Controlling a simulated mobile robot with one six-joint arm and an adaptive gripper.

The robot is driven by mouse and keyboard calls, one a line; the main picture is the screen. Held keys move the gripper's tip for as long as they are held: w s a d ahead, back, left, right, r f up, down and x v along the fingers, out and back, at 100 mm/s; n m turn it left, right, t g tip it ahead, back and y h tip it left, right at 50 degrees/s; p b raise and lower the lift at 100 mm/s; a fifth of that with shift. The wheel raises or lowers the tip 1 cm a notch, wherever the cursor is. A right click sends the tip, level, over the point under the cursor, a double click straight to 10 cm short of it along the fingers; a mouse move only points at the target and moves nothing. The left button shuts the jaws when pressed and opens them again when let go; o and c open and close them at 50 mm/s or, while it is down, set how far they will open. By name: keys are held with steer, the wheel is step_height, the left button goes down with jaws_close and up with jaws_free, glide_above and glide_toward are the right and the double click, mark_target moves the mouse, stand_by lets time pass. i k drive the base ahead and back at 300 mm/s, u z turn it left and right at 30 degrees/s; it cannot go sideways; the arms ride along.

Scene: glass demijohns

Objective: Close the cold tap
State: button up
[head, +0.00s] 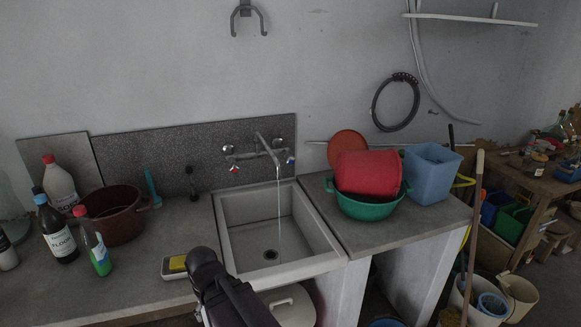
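A wall-mounted mixer tap (266,152) sits above the sink (234,221), with a long spout and a handle at each side. Water (279,212) runs from the spout into the sink. The left handle (231,160) and right handle (289,157) have small coloured marks. The marks are too small to tell surely which side is cold. My gripper (204,260), at the dark end of my arm, is low in front of the sink's left front corner, well apart from both handles. Its fingers cannot be made out.
Several bottles (59,227) and a brown pot (114,213) stand on the left counter. A soap dish (175,266) with a yellow sponge lies left of the sink. A green basin (366,206) with a red tub and a blue bin (431,174) stand right. Space above the sink is free.

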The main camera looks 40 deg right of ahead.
mark_target(289, 160)
steer(key=z, duration=0.45)
steer(key=k, duration=1.35)
steer(key=u, duration=0.2)
steer(key=i, duration=1.85)
steer(key=z, duration=0.4)
